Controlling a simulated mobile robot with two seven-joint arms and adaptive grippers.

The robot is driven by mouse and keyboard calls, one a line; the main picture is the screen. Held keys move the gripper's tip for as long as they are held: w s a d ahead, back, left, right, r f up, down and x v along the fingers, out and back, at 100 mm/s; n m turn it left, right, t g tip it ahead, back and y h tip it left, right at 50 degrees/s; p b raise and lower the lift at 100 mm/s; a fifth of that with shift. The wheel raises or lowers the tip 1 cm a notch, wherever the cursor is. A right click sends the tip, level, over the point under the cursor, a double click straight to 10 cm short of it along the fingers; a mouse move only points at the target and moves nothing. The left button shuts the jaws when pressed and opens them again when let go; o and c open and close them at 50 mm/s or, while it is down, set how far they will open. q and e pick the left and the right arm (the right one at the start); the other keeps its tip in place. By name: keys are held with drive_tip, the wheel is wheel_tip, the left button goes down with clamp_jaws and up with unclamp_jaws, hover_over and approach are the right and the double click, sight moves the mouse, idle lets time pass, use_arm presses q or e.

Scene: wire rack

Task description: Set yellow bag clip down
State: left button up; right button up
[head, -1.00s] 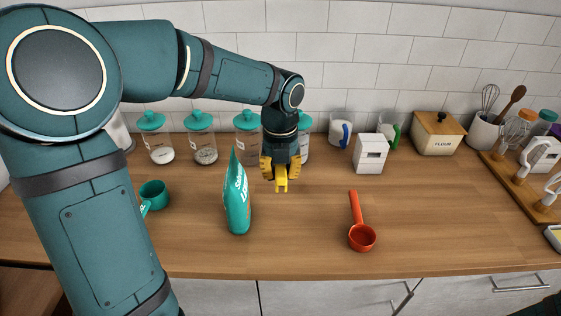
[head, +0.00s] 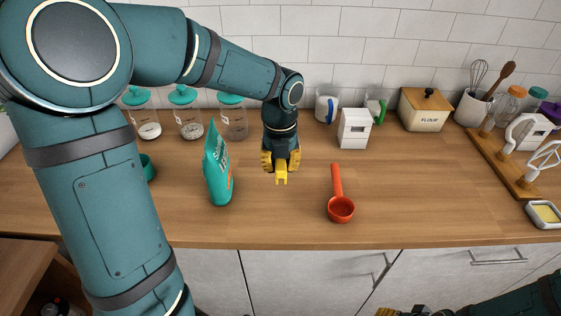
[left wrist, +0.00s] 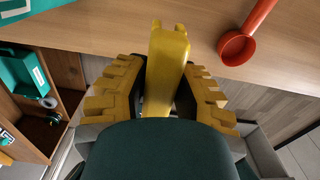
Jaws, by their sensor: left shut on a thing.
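The yellow bag clip (head: 281,179) hangs below the fingers of my left gripper (head: 281,163), which is shut on it. In the left wrist view, the clip (left wrist: 167,62) stands upright between the two yellow fingers (left wrist: 160,95). The clip is over the wooden counter (head: 270,222); I cannot tell whether it touches the wood. My right gripper (head: 388,312) shows only in part at the bottom edge of the head view, and its jaws are unclear.
A teal bag (head: 218,172) stands left of the clip. A red scoop (head: 340,205) lies to its right, and it also shows in the left wrist view (left wrist: 238,46). Jars, mugs and a white box (head: 354,128) stand behind. The counter just in front is clear.

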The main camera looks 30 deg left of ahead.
use_arm(q)
drive_tip(key=b, duration=0.7)
hover_over(281, 211)
wheel_tip(281, 211, down, 12)
drive_tip(key=shift+a+f, duration=0.1)
drive_tip(key=shift+f+b, duration=0.65)
drive_tip(key=shift+f, duration=0.5)
drive_tip(key=shift+f, duration=0.15)
drive_tip(key=shift+p, duration=0.35)
drive_tip(key=shift+f, duration=0.1)
idle(0.7)
drive_tip(key=shift+f+b, duration=0.3)
drive_tip(key=shift+f, duration=0.25)
drive_tip(key=shift+c, duration=0.3)
